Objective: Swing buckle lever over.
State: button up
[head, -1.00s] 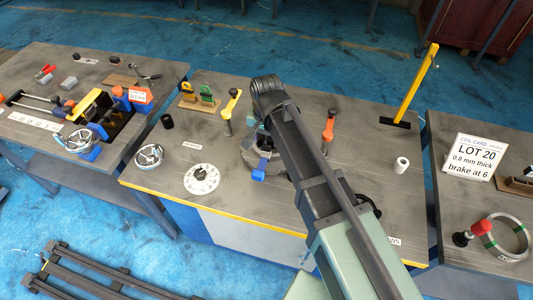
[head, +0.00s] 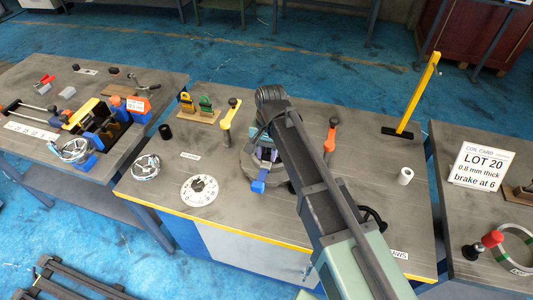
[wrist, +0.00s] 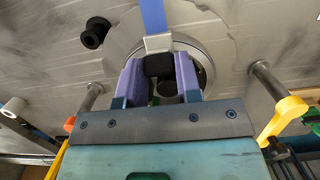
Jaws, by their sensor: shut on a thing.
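My gripper (wrist: 158,72) has two purple fingers closed on a small black block (wrist: 158,65), which I take to be the grip of the buckle lever. A silver bracket (wrist: 158,42) sits just beyond the fingertips, with a blue strip (wrist: 152,15) running away from it. Behind the fingers is a round metal ring (wrist: 208,68). In the head view my gripper (head: 265,155) is low over a dark round fixture on the middle bench, and a blue piece (head: 258,186) sticks out at its front. My arm hides much of the fixture, so the lever's exact angle is unclear.
A yellow-handled lever on a post (head: 229,120) stands left of the fixture and an orange one (head: 330,137) right of it. A white dial (head: 199,190) lies at front left. A tall yellow post (head: 418,95) and a white roll (head: 405,176) stand to the right.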

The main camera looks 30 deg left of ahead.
jog(key=shift+w+a+f+g+b, duration=0.3)
jog(key=shift+w+g, duration=0.25)
jog(key=shift+g, duration=0.15)
jog(key=shift+d+r+g+h, duration=0.2)
jog(key=shift+g+h, duration=0.1)
jog(key=shift+g, duration=0.2)
jog(key=o, duration=0.9)
jog(key=shift+s, duration=0.1)
jog(key=shift+r, duration=0.1)
jog(key=p+v, duration=0.9)
jog(key=v, duration=0.1)
jog(key=shift+a+r+p, duration=0.15)
jog(key=shift+r+p, duration=0.15)
jog(key=shift+p, duration=0.05)
